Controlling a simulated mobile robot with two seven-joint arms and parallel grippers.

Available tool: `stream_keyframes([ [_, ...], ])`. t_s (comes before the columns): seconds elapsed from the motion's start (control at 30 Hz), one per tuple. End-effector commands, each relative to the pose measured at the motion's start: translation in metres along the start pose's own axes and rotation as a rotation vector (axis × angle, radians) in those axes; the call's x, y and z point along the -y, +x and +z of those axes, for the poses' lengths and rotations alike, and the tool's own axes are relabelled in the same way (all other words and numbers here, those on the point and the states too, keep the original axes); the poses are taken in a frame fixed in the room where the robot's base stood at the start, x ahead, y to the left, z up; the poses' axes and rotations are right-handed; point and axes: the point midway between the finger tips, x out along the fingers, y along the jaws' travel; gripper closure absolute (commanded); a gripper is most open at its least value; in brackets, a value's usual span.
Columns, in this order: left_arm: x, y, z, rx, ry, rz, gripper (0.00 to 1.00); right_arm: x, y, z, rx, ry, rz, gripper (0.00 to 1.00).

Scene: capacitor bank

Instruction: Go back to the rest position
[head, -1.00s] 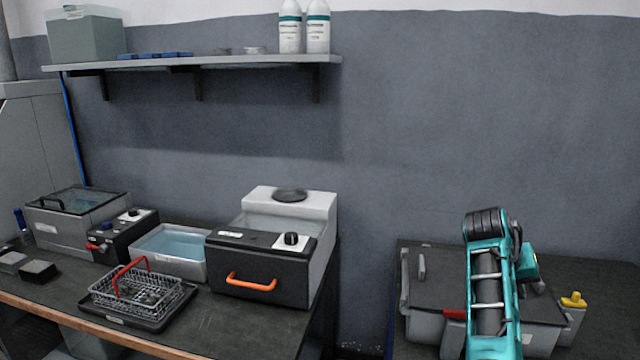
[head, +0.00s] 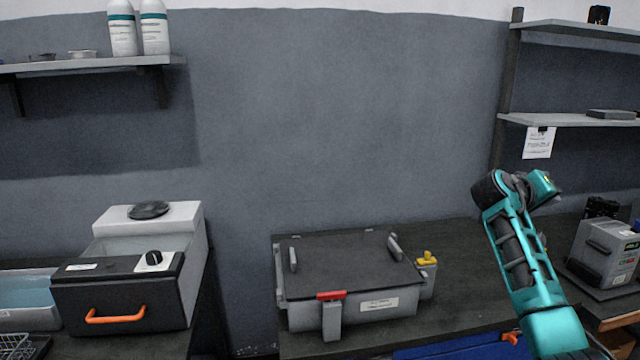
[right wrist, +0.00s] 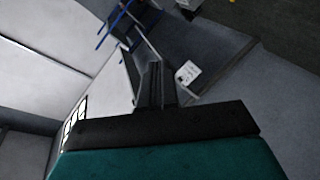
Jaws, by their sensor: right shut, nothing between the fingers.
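My right arm, teal and black, rises at the right of the head view, bent at its top, to the right of the grey lidded box. Its gripper cannot be made out there. In the right wrist view the right gripper (right wrist: 155,88) has its dark fingers together, with nothing between them. It is in free air, with wall, floor and some furniture beyond. My left gripper is not in view.
The grey lidded box (head: 350,262) with a red latch stands on the dark bench, a yellow-capped bottle (head: 427,275) beside it. A grey device (head: 606,252) stands behind the arm at right. A machine with an orange handle (head: 125,295) stands left, past a gap between benches.

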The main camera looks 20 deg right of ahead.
Motion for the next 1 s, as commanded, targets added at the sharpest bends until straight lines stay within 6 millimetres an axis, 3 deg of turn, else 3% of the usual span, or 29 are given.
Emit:
stream_keyframes([
  [0.17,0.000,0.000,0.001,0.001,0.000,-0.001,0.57,0.080,-0.022,0.012,-0.244,-0.168,-0.112,1.00],
  [0.27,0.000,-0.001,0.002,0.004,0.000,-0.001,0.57,0.136,-0.046,0.034,-0.396,-0.267,-0.228,1.00],
  [0.4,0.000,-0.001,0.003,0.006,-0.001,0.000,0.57,0.213,-0.094,0.088,-0.583,-0.387,-0.447,1.00],
  [0.53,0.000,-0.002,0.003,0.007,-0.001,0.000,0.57,0.266,-0.146,0.155,-0.702,-0.455,-0.678,1.00],
  [0.6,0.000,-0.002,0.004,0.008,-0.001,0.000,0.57,0.285,-0.175,0.193,-0.744,-0.474,-0.804,1.00],
  [0.73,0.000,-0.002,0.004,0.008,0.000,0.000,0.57,0.303,-0.222,0.257,-0.783,-0.478,-1.011,1.00],
  [1.0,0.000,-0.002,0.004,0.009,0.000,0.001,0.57,0.299,-0.303,0.358,-0.771,-0.420,-1.351,1.00],
])
